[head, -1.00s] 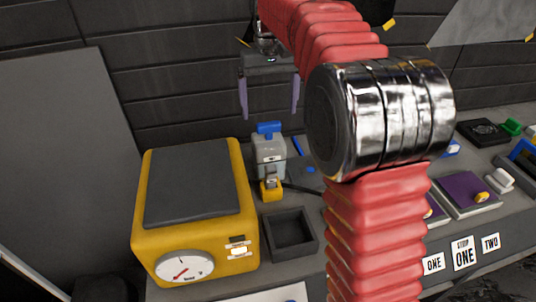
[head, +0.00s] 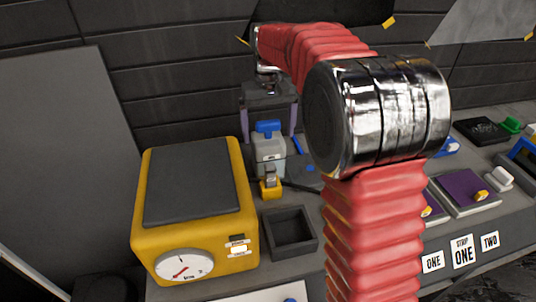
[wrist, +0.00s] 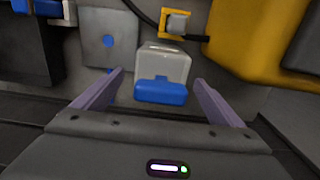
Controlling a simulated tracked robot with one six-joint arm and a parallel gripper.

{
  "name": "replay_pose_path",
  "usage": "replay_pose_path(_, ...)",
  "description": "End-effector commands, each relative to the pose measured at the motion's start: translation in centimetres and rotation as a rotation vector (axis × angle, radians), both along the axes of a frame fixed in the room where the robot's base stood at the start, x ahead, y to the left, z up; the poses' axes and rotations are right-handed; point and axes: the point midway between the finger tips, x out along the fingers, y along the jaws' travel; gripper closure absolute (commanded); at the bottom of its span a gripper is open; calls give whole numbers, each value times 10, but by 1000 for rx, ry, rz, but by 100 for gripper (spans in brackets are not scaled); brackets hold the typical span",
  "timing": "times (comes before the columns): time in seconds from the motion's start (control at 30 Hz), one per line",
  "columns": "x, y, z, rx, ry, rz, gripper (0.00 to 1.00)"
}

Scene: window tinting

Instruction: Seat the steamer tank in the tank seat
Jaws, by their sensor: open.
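The steamer tank (head: 268,150), a pale grey body with a blue top, stands upright on the bench, right of the yellow machine. In the wrist view the tank (wrist: 162,66) sits between the finger ends. My gripper (head: 268,133) is open, its purple fingers on either side of the blue top. In the wrist view my gripper (wrist: 160,80) shows gaps between both fingers and the tank. A grey plate with a blue dot (wrist: 108,52) lies beside the tank; I cannot tell whether it is the tank seat.
A yellow machine with a dial (head: 190,215) stands left of the tank. A small yellow fitting (head: 270,188) with a dark hose is in front of the tank. An open dark tray (head: 290,250) lies nearer. Purple pads (head: 467,192) and strip labels are right. The dark wall is close behind.

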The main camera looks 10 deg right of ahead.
Motion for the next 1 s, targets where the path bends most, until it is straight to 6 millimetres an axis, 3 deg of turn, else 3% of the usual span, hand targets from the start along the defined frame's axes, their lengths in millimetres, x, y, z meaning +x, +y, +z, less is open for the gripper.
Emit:
replay_pose_path(0.27, 0, 0, -3, 0, 1, 0, 9)
replay_pose_path(0.7, 2, 1, -50, 0, 1, -1, 9)
replay_pose_path(1.0, 2, 0, -52, 0, 0, -2, 9)
